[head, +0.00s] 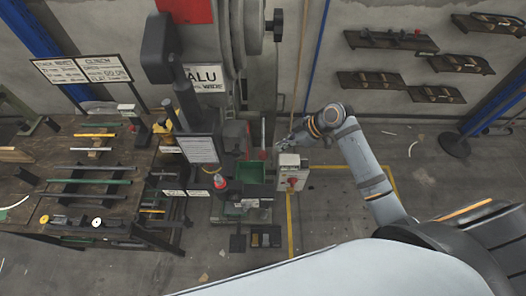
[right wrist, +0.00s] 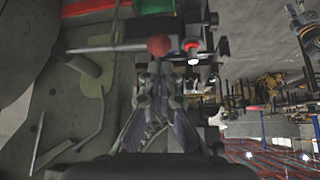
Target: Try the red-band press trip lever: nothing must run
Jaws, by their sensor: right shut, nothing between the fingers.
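The press (head: 235,55) with a red band (head: 187,10) and an "ALU" sign (head: 205,76) stands at the top centre of the head view. Its trip lever (head: 263,133) is a thin rod beside the press; in the right wrist view it ends in a red ball knob (right wrist: 158,46). My right gripper (head: 283,144) is just right of the lever. In the right wrist view the fingers (right wrist: 155,88) are shut and empty, just below the knob; I cannot tell whether they touch it. My left gripper is not in view.
A pale switch box (head: 290,165) with a red knob stands just below my right gripper. A green tray (head: 250,172) sits at the press. A cluttered workbench (head: 105,205) fills the left. Wall shelves (head: 390,40) hang at the upper right. Floor at right is mostly clear.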

